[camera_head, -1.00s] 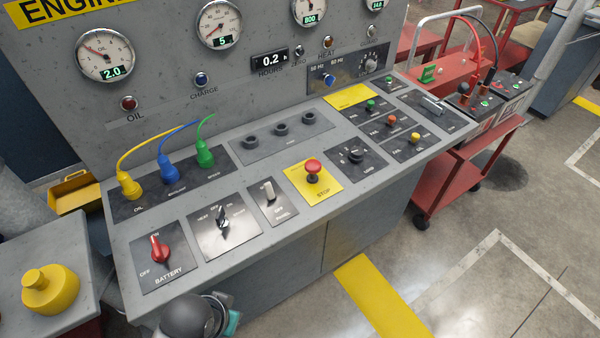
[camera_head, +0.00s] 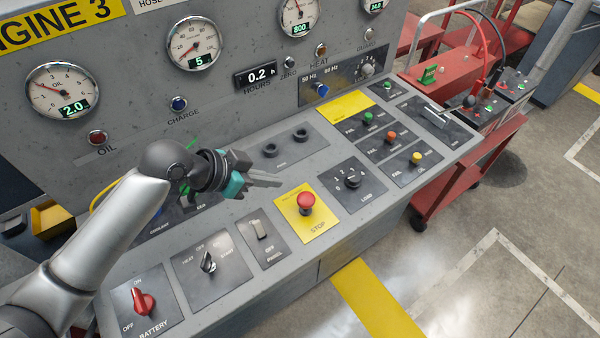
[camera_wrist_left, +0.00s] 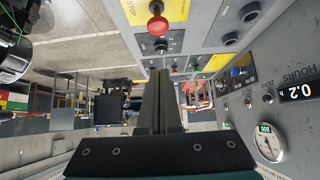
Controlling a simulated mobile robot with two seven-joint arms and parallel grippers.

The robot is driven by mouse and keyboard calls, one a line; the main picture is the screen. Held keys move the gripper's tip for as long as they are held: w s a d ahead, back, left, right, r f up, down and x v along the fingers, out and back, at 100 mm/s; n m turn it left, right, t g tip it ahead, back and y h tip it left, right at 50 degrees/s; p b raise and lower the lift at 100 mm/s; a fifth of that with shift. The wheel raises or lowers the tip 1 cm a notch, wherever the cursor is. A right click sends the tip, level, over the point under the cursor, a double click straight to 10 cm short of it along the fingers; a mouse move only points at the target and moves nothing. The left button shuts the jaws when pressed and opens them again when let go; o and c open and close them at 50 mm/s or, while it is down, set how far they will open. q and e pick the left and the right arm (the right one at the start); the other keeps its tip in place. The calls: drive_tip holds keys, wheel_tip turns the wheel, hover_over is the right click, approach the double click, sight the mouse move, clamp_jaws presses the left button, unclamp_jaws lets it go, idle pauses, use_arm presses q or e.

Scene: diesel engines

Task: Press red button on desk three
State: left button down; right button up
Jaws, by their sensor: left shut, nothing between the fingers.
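The red button (camera_head: 306,201) is a mushroom-shaped knob on a yellow STOP plate (camera_head: 318,225), on the sloped panel of the desk (camera_head: 285,265) labelled ENGINE 3. It also shows in the left wrist view (camera_wrist_left: 157,24), at the top middle. My left gripper (camera_head: 280,183) is shut and empty. It hangs over the panel, left of and a little behind the button in the head view, apart from it. Its closed fingers (camera_wrist_left: 158,85) point up the middle of the wrist view. My right gripper is not in view.
A red battery switch (camera_head: 143,302), a black start switch (camera_head: 208,262) and a panel switch (camera_head: 258,229) line the front left. A load knob (camera_head: 352,181) is right of the button. A red cart (camera_head: 470,150) stands at the right.

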use_arm(q)
hover_over(301, 200)
wheel_tip(301, 200, down, 7)
drive_tip(key=shift+s+a+r, duration=0.1)
drive_tip(key=shift+a, duration=0.05)
wheel_tip(301, 200, down, 3)
drive_tip(key=shift+r, duration=0.2)
drive_tip(key=shift+f+b, duration=0.3)
drive_tip(key=shift+f, duration=0.45)
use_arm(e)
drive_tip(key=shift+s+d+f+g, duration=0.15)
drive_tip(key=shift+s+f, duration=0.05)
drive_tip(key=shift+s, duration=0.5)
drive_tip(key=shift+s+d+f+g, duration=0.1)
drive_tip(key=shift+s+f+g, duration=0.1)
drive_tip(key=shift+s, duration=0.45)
use_arm(q)
drive_tip(key=shift+f, duration=0.1)
wheel_tip(301, 200, down, 3)
drive_tip(key=shift+r+b, duration=0.2)
drive_tip(key=shift+b, duration=0.95)
drive_tip(key=shift+s, duration=0.1)
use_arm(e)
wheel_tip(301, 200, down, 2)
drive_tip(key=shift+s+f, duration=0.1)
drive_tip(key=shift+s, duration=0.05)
